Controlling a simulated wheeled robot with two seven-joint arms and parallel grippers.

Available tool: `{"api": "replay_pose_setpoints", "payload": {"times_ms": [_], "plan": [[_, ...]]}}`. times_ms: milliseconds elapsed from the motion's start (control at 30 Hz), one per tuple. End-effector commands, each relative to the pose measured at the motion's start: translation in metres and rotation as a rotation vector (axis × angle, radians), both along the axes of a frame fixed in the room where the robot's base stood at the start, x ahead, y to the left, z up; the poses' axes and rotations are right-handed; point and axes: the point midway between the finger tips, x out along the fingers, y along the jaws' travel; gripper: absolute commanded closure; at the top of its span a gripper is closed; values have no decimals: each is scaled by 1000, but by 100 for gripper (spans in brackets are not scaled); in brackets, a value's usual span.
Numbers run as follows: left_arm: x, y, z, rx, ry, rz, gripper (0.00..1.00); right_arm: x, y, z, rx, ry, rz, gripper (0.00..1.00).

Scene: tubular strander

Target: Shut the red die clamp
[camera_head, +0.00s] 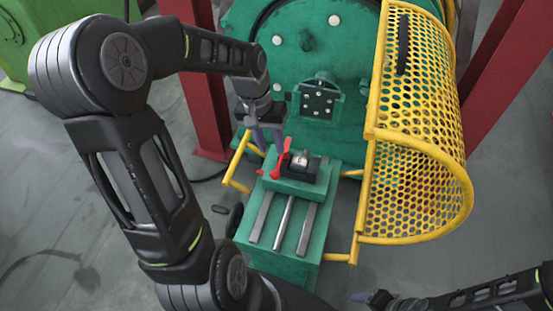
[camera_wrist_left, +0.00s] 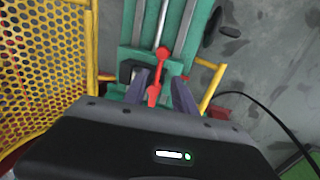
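The red die clamp (camera_head: 281,164) is a slim red lever on the near left side of a small dark die block (camera_head: 302,166) with a pale round centre. The block sits on the green carriage of the machine. In the head view the lever slants upward. In the left wrist view the red lever (camera_wrist_left: 157,72) shows between the fingers, with a round knob at its far end. My left gripper (camera_head: 267,146) is open just above and behind the lever, one finger on each side in the wrist view; I cannot tell whether either touches. My right gripper (camera_head: 374,298) shows only partly at the bottom edge.
A yellow perforated guard (camera_head: 415,130) stands open to the right of the carriage (camera_head: 268,258). Yellow bars (camera_head: 237,163) flank it on the left. The big green disc (camera_head: 340,50) is behind, between red posts (camera_head: 205,115). Grey floor is free at left.

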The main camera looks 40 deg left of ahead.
Motion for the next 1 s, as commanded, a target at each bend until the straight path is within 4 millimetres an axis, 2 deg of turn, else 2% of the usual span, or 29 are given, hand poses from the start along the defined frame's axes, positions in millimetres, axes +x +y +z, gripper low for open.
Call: {"api": "replay_pose_setpoints", "payload": {"times_ms": [300, 500, 800, 1000], "plan": [[2, -9, -46, -3, 3, -1, 67, 0, 0, 2, 0, 0, 0, 38], [4, -13, -66, -2, 2, 0, 67, 0, 0, 2, 0, 0, 0, 38], [4, -13, -69, -1, -1, 0, 67, 0, 0, 2, 0, 0, 0, 38], [4, -13, -69, -1, 0, 0, 83, 0, 0, 2, 0, 0, 0, 38]]}}
